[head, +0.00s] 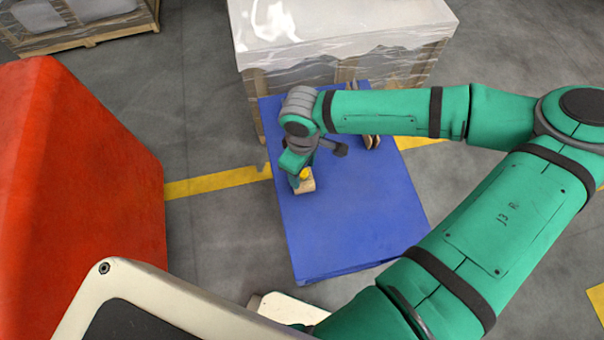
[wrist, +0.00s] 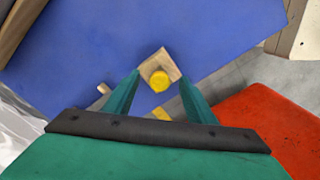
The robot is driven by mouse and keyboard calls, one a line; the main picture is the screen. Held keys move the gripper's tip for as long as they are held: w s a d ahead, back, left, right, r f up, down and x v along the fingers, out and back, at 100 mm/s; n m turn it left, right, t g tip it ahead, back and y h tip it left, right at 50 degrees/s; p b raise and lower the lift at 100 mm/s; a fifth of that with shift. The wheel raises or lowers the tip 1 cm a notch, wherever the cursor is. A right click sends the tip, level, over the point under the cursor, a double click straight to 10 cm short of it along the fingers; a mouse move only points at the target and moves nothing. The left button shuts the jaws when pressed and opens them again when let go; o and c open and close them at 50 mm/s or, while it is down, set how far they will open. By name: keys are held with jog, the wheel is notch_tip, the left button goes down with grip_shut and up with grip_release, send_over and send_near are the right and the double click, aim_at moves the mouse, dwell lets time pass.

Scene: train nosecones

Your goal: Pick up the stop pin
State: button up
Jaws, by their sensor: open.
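The stop pin, seen as a yellow round top (head: 305,174), stands at a light wooden block (head: 306,187) near the left edge of the blue table. In the wrist view the yellow top (wrist: 159,81) shows in front of the block (wrist: 161,63), between the tips of my gripper (wrist: 158,78). The two green fingers are apart, one on each side of the yellow top. Whether they touch it cannot be told. In the head view my gripper (head: 297,168) points down over the block and partly hides it. The lower part of the pin is hidden.
The blue table top (head: 330,235) is mostly clear. A brown and dark piece (head: 373,141) lies near its far right edge. A wrapped pallet load (head: 345,35) stands behind the table. A red block-like object (head: 80,170) stands at left.

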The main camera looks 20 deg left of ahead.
jog(key=shift+f, duration=0.75)
jog(key=shift+c, duration=0.6)
jog(key=c, duration=1)
jog(key=shift+r, duration=0.1)
